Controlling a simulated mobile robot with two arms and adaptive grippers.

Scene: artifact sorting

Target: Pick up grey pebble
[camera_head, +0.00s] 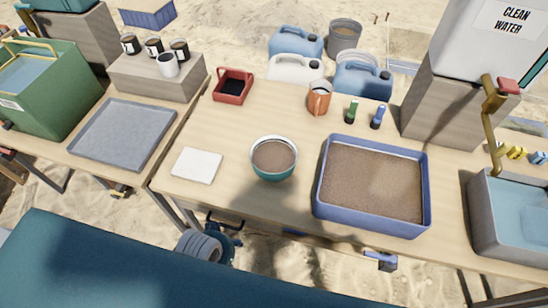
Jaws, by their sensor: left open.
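I cannot make out a grey pebble anywhere in the head view. A blue tray (322,202) filled with brown soil stands on the wooden table, right of the middle. A teal bowl (274,176) with a pale rim, also holding brown soil, stands left of it. No pebble shows on either soil surface. My left gripper (225,222) is low, below the table's front edge and left of the bowl. It is open and nothing shows in it.
A white square (197,165) lies left of the bowl. A red container (233,86), an orange mug (319,99) and two small brushes (377,118) stand behind. A grey tray (123,134) is on the left table. A sink (480,220) is at right.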

